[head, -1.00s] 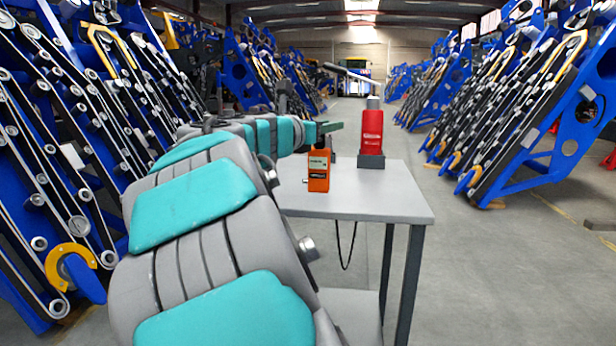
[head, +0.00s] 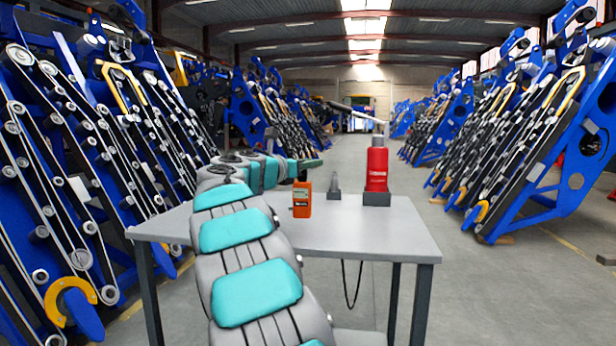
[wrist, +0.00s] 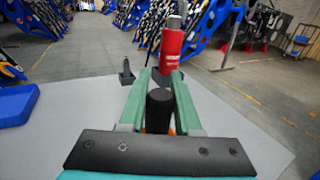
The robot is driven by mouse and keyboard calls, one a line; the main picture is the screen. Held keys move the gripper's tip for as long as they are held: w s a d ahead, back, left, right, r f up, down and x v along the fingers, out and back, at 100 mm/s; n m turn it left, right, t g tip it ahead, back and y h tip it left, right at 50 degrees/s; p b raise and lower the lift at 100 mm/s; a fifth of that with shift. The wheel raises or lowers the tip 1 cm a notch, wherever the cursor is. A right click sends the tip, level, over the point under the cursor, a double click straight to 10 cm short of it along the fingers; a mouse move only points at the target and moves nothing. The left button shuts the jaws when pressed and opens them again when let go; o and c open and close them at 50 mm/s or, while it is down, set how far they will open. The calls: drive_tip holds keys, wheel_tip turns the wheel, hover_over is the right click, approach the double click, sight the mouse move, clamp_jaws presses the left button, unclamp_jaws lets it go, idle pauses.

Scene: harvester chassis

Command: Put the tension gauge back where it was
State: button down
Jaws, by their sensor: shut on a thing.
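The tension gauge is taken to be the orange box-shaped device (head: 302,201) with a dark face patch, upright at the grey table (head: 390,232). My gripper (head: 314,163) reaches in from the left just above it. In the wrist view, my gripper's two green fingers (wrist: 160,92) close on the gauge's black round top (wrist: 159,110). Slivers of orange show below it; most of the body is hidden there. I cannot tell whether the gauge's base touches the table.
A red canister (head: 377,168) with a lever stands in a dark base at the table's right. A small dark stand (head: 334,190) sits between it and the gauge. A blue block (wrist: 16,105) lies at the left in the wrist view. The table's front right is clear.

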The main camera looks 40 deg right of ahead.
drive_tip(key=f, duration=0.1)
drive_tip(key=f+b, duration=0.1)
drive_tip(key=w+f, duration=0.1)
drive_tip(key=shift+w+d+f, duration=0.1)
drive_tip(key=shift+d+f, duration=0.15)
idle(0.4)
drive_tip(key=c, duration=0.6)
unclamp_jaws()
drive_tip(key=shift+f, duration=0.1)
drive_tip(key=v, duration=1.2)
drive_tip(key=shift+p, duration=0.3)
